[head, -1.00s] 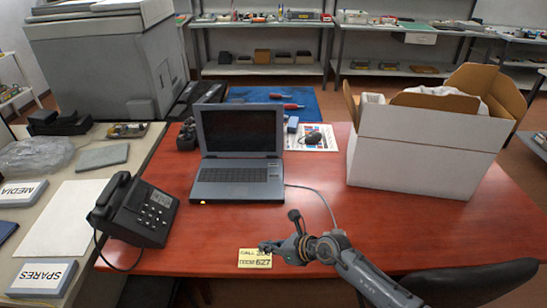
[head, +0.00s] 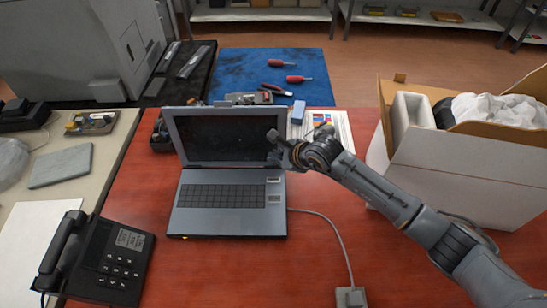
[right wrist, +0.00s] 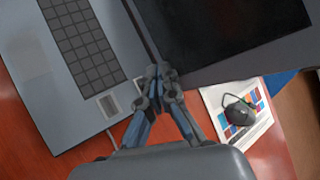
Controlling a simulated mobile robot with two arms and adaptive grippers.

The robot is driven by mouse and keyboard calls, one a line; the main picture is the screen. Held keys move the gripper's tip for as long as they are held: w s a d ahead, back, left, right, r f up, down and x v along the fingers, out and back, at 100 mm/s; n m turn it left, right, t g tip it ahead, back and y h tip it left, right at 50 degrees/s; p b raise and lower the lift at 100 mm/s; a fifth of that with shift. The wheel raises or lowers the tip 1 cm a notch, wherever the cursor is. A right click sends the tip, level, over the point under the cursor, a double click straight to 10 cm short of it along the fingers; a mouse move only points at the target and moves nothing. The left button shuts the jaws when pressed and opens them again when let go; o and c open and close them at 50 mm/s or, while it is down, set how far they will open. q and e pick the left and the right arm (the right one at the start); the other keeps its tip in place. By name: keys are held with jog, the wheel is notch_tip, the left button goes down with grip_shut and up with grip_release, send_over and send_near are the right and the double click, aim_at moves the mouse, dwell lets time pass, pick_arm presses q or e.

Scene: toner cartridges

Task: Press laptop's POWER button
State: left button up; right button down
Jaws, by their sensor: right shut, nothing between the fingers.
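The dark grey laptop (head: 220,222) stands open on the red table, its dark screen (head: 220,138) raised. Two small light panels, an upper one (head: 273,180) and a lower one (head: 273,198), lie right of its keyboard; I cannot read them. My right gripper (head: 273,148) is shut and empty, in front of the screen's right edge and above the panels. In the right wrist view its fingertips (right wrist: 160,72) meet over the hinge side of the laptop base (right wrist: 60,105), close to a panel that they partly cover. I cannot tell whether they touch it. My left gripper is out of view.
A black desk phone (head: 108,262) stands at the front left. A white open box (head: 460,165) stands on the right. A mouse (right wrist: 240,112) lies on a printed sheet right of the laptop. A cable (head: 325,222) runs to a grey block (head: 350,297).

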aim_at(275, 181)
notch_tip(275, 181, down, 3)
jog(key=shift+w+f+b, duration=0.15)
jog(key=shift+b, duration=1)
notch_tip(275, 181, down, 5)
jog(key=b, duration=0.3)
jog(key=shift+b, duration=0.45)
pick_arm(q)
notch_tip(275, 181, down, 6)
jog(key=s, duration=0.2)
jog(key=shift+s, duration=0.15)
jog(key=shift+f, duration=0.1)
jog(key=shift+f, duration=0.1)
pick_arm(e)
jog(key=shift+f, duration=0.15)
